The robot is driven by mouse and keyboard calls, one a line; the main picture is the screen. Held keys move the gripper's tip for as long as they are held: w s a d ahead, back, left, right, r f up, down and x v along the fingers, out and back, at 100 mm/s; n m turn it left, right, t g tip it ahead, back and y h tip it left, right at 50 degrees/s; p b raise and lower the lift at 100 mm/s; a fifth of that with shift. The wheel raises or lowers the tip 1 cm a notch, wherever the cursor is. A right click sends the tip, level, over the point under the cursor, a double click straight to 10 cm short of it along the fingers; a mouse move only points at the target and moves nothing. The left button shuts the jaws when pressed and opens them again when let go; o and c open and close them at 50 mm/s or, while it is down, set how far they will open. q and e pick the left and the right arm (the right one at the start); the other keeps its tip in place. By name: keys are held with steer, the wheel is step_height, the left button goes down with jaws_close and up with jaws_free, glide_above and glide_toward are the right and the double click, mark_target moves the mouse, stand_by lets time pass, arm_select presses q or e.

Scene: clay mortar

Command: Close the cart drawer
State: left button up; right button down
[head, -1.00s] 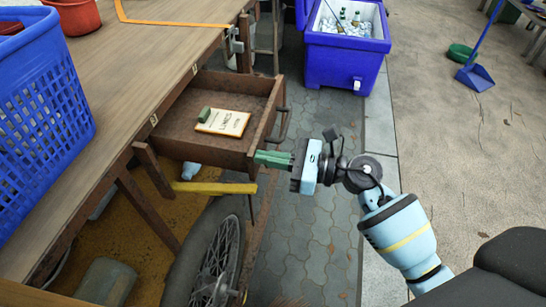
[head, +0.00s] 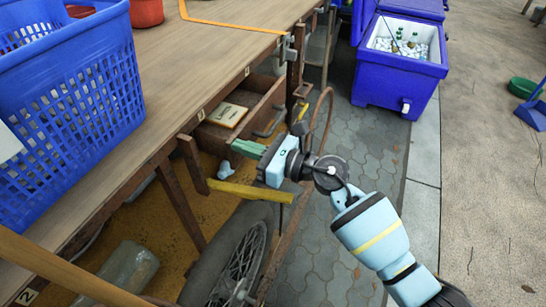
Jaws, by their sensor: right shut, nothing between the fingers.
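The wooden cart drawer (head: 262,107) sits partly open under the tabletop in the head view. A pale notepad (head: 228,115) lies inside it. The drawer's dark handle (head: 272,124) is on its front, facing right. My right gripper (head: 236,147) has its green fingers shut and empty, at the near lower end of the drawer front. They look close to or against it, but contact cannot be told. My left gripper is not in view.
The wooden cart top (head: 190,70) carries a blue basket (head: 85,90) and a red pot (head: 147,12). A yellow bar (head: 250,192) and a wheel (head: 240,262) are below the drawer. A blue cooler (head: 395,85) with bottles stands at the back right. Paving right of the cart is clear.

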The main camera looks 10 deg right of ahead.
mark_target(225, 141)
steer(key=x, duration=0.4)
steer(key=shift+b, duration=0.35)
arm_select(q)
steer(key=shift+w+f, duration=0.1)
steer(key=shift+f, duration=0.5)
arm_select(e)
steer(key=shift+w+a, duration=0.35)
steer(key=shift+a, duration=0.15)
